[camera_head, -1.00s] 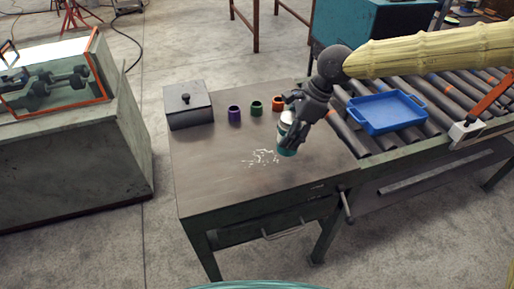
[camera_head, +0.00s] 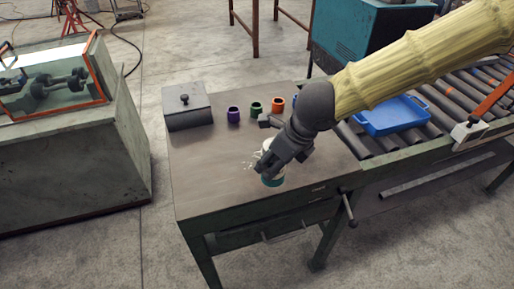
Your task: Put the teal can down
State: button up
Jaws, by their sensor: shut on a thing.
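The teal can (camera_head: 272,181) is white above with a teal lower band. It is upright in my gripper (camera_head: 268,163), over the front middle of the dark tabletop (camera_head: 215,186). My gripper is shut on it, and the fingers hide part of the can. I cannot tell whether its base touches the table. White marks on the tabletop lie just left of the can, partly covered.
A purple cup (camera_head: 233,114), a green cup (camera_head: 256,108) and an orange cup (camera_head: 278,104) stand at the back. A grey lidded box (camera_head: 187,108) is at the back left. A blue tray (camera_head: 392,117) sits on the roller conveyor. The table's left front is clear.

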jog(key=shift+w+d+f+p, duration=0.45)
jog(key=shift+w+f+p, duration=0.45)
jog(key=shift+w, duration=1.7)
jog(key=shift+w+d+f+p, duration=0.5)
jog(key=shift+w+f+p, duration=0.4)
jog(key=shift+w, duration=1.65)
jog(key=shift+w+d+f+p, duration=0.45)
jog(key=shift+w+f+p, duration=0.45)
jog(key=shift+w, duration=1.7)
jog(key=o, duration=1.3)
jog(key=shift+c, duration=0.2)
jog(key=shift+r, duration=0.15)
